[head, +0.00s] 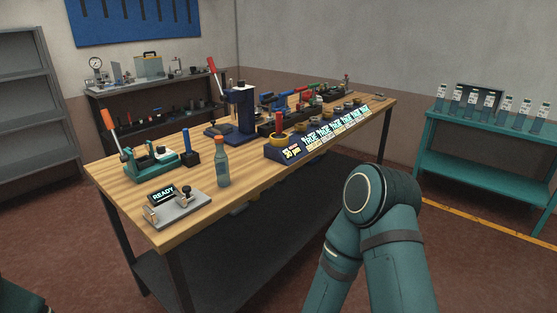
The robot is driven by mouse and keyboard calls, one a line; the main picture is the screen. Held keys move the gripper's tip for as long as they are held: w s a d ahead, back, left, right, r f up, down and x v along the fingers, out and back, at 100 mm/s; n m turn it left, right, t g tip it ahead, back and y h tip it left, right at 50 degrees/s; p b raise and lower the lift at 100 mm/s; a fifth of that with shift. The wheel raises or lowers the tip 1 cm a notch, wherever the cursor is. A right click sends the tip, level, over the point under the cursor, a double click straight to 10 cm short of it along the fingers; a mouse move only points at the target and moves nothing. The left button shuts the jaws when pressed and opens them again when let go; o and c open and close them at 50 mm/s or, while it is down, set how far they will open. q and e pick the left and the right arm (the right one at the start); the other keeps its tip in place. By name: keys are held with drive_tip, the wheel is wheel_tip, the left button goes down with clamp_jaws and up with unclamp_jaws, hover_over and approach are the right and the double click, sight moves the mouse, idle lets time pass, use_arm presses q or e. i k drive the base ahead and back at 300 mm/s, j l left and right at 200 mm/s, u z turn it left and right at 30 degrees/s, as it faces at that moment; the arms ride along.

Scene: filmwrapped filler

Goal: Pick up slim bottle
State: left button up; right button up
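A slim bottle (222,166) with a blue-green body and an orange-red cap stands upright near the front edge of the wooden workbench (233,196). It is just right of a grey metal fixture (177,211) and apart from it. My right arm shows at the lower right, bent at a joint, and its gripper is out of view. A small dark piece at the bottom left corner may be part of my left arm. My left gripper is not in view. No gripper is seen touching the bottle.
A green clamp with an orange handle (150,158), a blue post (192,151) and a dark blue press (240,108) stand behind the bottle. A display stand (285,152) is to its right. Several tagged bottles stand on a teal table (480,133) at right.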

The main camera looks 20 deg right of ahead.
sight(221, 159)
drive_tip(key=z, duration=0.2)
drive_tip(key=i+j, duration=0.15)
drive_tip(key=j, duration=0.15)
drive_tip(key=i+j, duration=0.2)
drive_tip(key=j, duration=0.15)
drive_tip(key=i+j, duration=0.15)
drive_tip(key=j, duration=0.15)
drive_tip(key=i+j, duration=0.2)
drive_tip(key=j, duration=0.15)
drive_tip(key=j+z, duration=0.1)
drive_tip(key=z, duration=0.25)
drive_tip(key=i+j+z, duration=0.1)
drive_tip(key=z, duration=0.25)
drive_tip(key=j+z, duration=0.25)
drive_tip(key=z, duration=0.15)
